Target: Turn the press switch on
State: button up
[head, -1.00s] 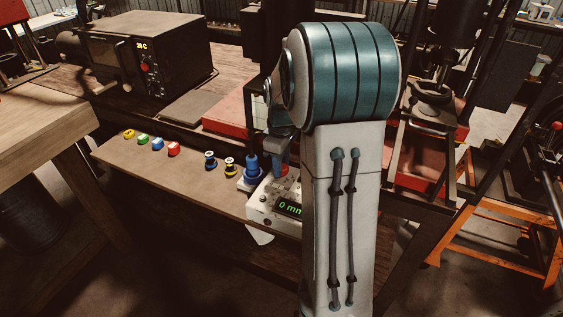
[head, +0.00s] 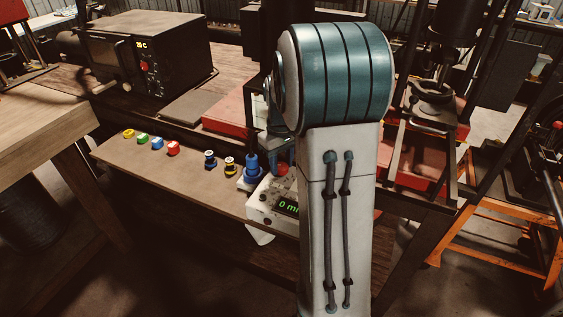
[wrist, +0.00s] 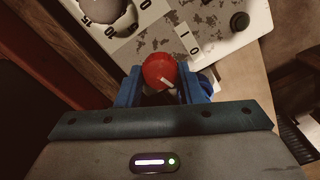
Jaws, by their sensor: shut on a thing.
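The press switch is a red knob (wrist: 160,70) with a white pointer line, on the worn white control box (wrist: 205,20). In the wrist view my gripper (wrist: 162,88) has its blue fingers on both sides of the knob, shut on it. The pointer line slants toward the lower right of that view. Small marks like I and O are printed beside the knob. In the head view the control box (head: 262,209) shows a green "0 m" readout, partly hidden by my arm. The red knob (head: 282,170) shows there just left of my arm.
A black knob (wrist: 239,21) and a grey dial (wrist: 99,12) with numbers sit on the same panel. A blue fitting (head: 251,168) stands beside the box. Several coloured rings and spools lie along the shelf (head: 190,180). A black oven-like unit (head: 165,50) reads "28 C".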

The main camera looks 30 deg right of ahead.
aim_at(282, 165)
jog(key=m, duration=0.6)
jog(key=shift+m, duration=0.3)
jog(key=m, duration=0.5)
jog(key=shift+m+p, duration=0.3)
jog(key=shift+m, duration=0.1)
jog(key=o, duration=1)
jog(key=shift+c, duration=0.2)
jog(key=shift+r, duration=0.15)
notch_tip(282, 165, up, 14)
jog(key=shift+f, duration=0.2)
